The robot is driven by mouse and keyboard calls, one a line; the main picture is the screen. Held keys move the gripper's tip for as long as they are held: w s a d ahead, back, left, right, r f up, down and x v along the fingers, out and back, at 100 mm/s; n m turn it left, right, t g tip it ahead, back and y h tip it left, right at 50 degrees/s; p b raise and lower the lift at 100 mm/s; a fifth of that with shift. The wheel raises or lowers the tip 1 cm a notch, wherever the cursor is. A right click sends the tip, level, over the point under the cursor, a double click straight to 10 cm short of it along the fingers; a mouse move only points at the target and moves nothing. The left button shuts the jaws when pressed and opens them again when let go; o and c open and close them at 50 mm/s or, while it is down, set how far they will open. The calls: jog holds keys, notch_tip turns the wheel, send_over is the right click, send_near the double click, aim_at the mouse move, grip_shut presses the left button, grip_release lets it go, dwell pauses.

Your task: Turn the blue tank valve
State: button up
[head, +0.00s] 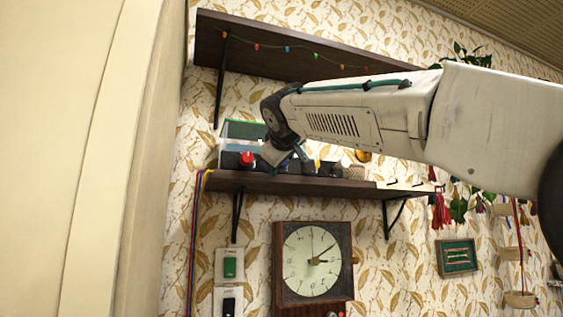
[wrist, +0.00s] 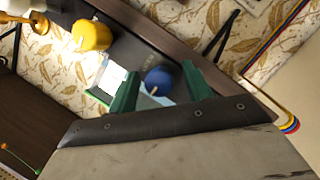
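The blue valve (wrist: 158,81) is a round blue knob with a pale pointer mark, seen in the wrist view. My gripper (wrist: 160,68) is open, with one green finger on each side of the knob in that view. I cannot tell whether either finger touches it. In the head view my gripper (head: 286,154) is at the wall shelf, and I cannot make out the blue valve behind it. A clear tank with a green rim (head: 243,130) stands on the shelf behind my wrist.
A red knob (head: 247,159) is left of my gripper on the shelf (head: 300,185). A yellow knob (wrist: 91,35) is beside the blue one. An upper shelf (head: 270,52) hangs above my arm. A clock (head: 312,262) hangs below. Coloured cables run down the shelf's left end.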

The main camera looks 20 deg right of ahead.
jog(key=v, duration=0.8)
jog(key=shift+w+f, duration=0.1)
dwell(0.3)
jog(key=s+d+f+m+g+y, duration=0.1)
jog(key=s+f+g, duration=0.25)
jog(key=f, duration=0.95)
jog(key=s+f+m+g+y, duration=0.1)
jog(key=s+f+g, duration=0.25)
jog(key=f, duration=1.05)
jog(key=s+d+f+m+g+y, duration=0.1)
jog(key=s+d+f+m+g, duration=0.1)
jog(key=s+f, duration=0.9)
jog(key=s+d+f+m+g+y, duration=0.1)
jog(key=s+f+g, duration=0.3)
jog(key=s+f, duration=0.8)
notch_tip(320, 180, down, 4)
jog(key=shift+s+d+f+m+g, duration=0.1)
jog(key=shift+s+d+m+g, duration=0.25)
jog(key=shift+d+m, duration=0.3)
